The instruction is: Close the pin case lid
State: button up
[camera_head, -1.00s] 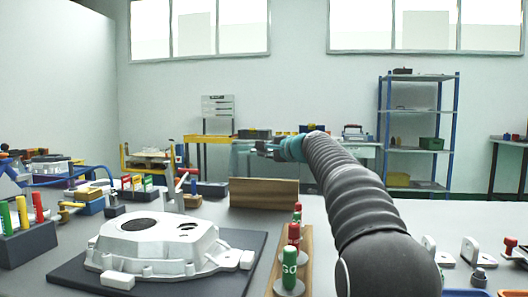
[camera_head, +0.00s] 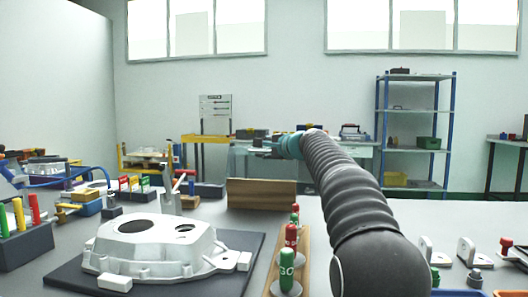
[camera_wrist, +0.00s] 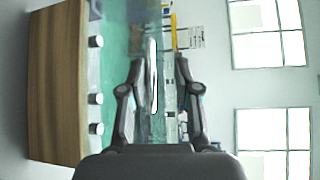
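The brown wooden case (camera_head: 262,193) stands on the grey table beyond the casting. In the wrist view, turned on its side, its wooden wall (camera_wrist: 57,85) fills the left, with several pale pin ends (camera_wrist: 95,100) along its edge. A see-through teal-tinted panel (camera_wrist: 112,45), apparently the raised lid, shows beside them; its full outline is unclear. A thin bright strip (camera_wrist: 153,80) lies between my fingers, with gaps on both sides. My gripper (camera_wrist: 159,62) is open, fingers apart. In the head view my gripper (camera_head: 262,146) is small, above and behind the case.
A white casting (camera_head: 155,245) on a dark mat (camera_head: 240,240) fills the front left. A wooden rack with red and green gauges (camera_head: 290,240) stands beside my arm. Clamps and coloured pins (camera_head: 20,215) stand at left; brackets (camera_head: 467,252) at right. A blue shelf (camera_head: 415,115) stands behind.

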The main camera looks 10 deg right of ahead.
dwell(0.5)
jog(key=v, duration=1.2)
jog(key=shift+f, duration=0.25)
